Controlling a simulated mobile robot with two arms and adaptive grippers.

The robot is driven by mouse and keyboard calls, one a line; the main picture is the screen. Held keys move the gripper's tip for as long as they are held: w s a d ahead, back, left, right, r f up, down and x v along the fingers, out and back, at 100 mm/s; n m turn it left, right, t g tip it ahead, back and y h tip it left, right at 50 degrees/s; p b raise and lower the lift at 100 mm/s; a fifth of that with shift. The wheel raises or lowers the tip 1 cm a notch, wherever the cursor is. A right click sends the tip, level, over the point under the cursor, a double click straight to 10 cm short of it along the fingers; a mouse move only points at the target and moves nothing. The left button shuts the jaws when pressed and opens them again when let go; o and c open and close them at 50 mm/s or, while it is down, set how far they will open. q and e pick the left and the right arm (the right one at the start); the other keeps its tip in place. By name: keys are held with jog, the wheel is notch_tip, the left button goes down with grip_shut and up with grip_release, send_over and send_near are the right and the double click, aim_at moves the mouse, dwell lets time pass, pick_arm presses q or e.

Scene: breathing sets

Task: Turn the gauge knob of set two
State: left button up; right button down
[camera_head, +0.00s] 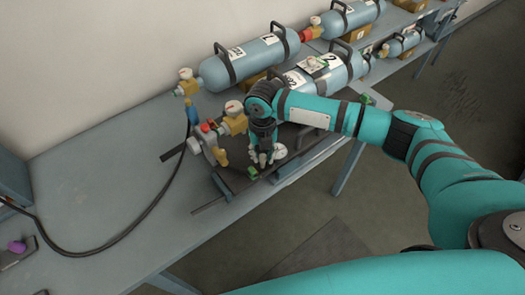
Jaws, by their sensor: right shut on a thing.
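The breathing set in front, on the near side of the bench, has a light blue cylinder (345,73) with a white label showing a 2. A brass valve with a round gauge (235,108) and a red-topped fitting (207,127) sit at its left end. My right gripper (264,158) points down over the dark tray (237,178) in front of the valve. It is shut on a small pale round knob (279,152), which its fingers partly hide. My right wrist and forearm cover part of the cylinder. My left gripper is out of view.
A black hose (160,195) curves across the grey bench (110,160). The bench's left part is mostly clear. A purple item (17,246) lies at the far left.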

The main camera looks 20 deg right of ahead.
jog(key=m+p, duration=0.1)
jog(key=m, duration=0.1)
jog(key=m+p, duration=0.1)
jog(key=shift+r+m, duration=0.2)
jog(key=shift+m, duration=0.2)
jog(key=m+p, duration=0.2)
jog(key=m, duration=0.1)
jog(key=shift+m+p, duration=0.55)
jog(key=shift+m, duration=0.65)
jog(key=m, duration=0.2)
jog(key=shift+f+m, duration=0.15)
jog(key=shift+m, duration=0.15)
jog(key=m, duration=0.5)
jog(key=shift+m, duration=0.3)
jog(key=m, duration=1)
jog(key=shift+m, duration=0.4)
jog(key=m, duration=0.5)
jog(key=shift+m, duration=0.3)
